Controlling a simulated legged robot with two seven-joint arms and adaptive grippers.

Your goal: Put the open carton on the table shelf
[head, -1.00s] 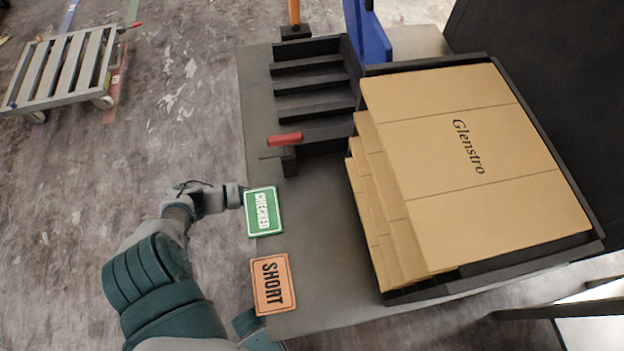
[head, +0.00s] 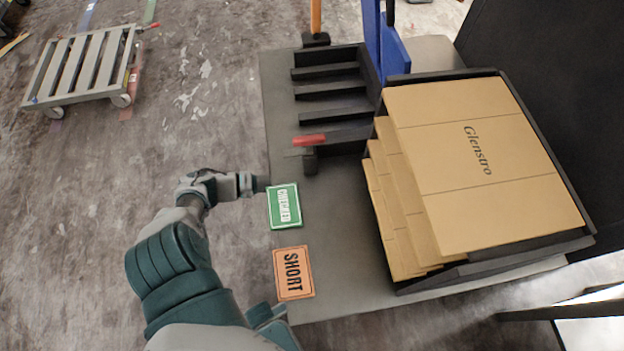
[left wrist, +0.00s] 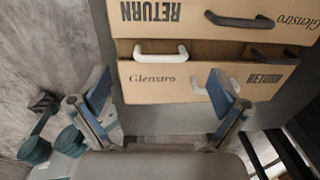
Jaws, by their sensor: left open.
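A stack of tan cardboard cartons marked Glenstro (head: 475,150) lies in a black tray on the grey table (head: 335,215) in the head view. The left wrist view shows cardboard fronts with white and dark handles, the upper marked RETURN upside down (left wrist: 215,10), the lower marked Glenstro (left wrist: 150,83). I cannot tell which carton is the open one. My left gripper (head: 252,184) is at the table's left edge, beside the green sign. In the left wrist view its blue-padded fingers (left wrist: 160,95) are spread apart in front of the lower cardboard front, with nothing between them. My right gripper is not in view.
A green CHECKED sign (head: 285,207) and an orange SHORT sign (head: 293,273) lie on the table's left side. A black slotted rack (head: 330,90) and a red-handled tool (head: 309,141) are farther back. A slatted cart (head: 82,66) stands on open floor at left.

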